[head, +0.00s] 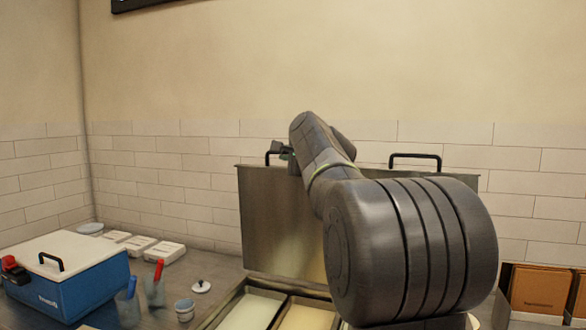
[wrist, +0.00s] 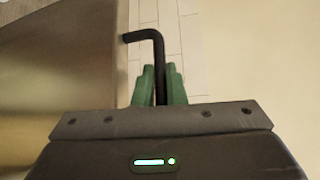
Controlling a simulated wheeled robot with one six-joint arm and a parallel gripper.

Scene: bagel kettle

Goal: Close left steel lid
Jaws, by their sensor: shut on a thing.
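The left steel lid (head: 268,215) stands raised and upright behind the wells in the head view. Its black handle (head: 268,157) is at its top edge. My gripper (head: 284,152) is at that handle. In the wrist view my gripper (wrist: 160,88) has its green fingers shut around the black handle (wrist: 157,50), and the lid's steel face (wrist: 60,60) fills the left side. Another black handle (head: 415,158) shows to the right, on a raised lid mostly hidden by my arm.
Open wells (head: 252,310) lie below the lid. A blue cooler (head: 75,283) with a white top, cups with red and blue utensils (head: 155,288), and white boxes (head: 165,251) stand left. Brown boxes (head: 540,290) are at right. A tiled wall (head: 180,165) is behind.

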